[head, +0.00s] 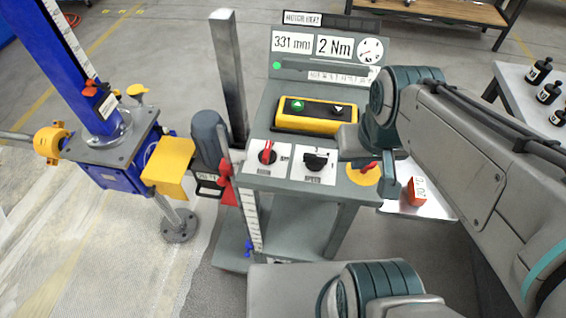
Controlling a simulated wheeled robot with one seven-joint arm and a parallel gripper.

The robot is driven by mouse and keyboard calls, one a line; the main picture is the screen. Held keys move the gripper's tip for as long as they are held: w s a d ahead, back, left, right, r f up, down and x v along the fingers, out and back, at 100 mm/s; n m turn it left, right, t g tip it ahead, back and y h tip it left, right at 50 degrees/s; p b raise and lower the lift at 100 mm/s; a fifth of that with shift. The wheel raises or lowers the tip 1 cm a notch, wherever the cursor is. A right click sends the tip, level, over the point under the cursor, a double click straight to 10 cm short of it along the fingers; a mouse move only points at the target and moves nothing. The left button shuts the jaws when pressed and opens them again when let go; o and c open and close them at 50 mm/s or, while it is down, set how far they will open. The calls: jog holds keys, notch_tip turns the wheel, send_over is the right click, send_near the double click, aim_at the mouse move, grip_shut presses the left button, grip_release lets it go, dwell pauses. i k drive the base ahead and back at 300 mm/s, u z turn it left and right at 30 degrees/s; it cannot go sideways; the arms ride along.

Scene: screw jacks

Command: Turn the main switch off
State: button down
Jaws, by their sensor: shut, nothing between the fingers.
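A red rotary handle on a round yellow plate (364,172), which looks like the main switch, sits at the right front corner of the grey control console (300,183). The red handle lies slanted, roughly sideways, across the plate. My arm comes in from the right, and my gripper (350,142) is just above and left of the yellow plate, over the console top. It is small and partly hidden by my wrist; its fingers look shut and empty. I cannot tell whether it touches the handle.
A red knob (267,152) and a black knob (315,161) sit on white plates left of the yellow one. Behind them is a yellow button box (316,115). Displays read 331 mm and 2 Nm. A blue screw jack (90,80) stands left. An orange block (415,191) is at right.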

aim_at(266, 157)
jog(key=k, duration=1.3)
jog(key=u, duration=0.65)
jog(key=i, duration=1.25)
jog(key=z, duration=0.4)
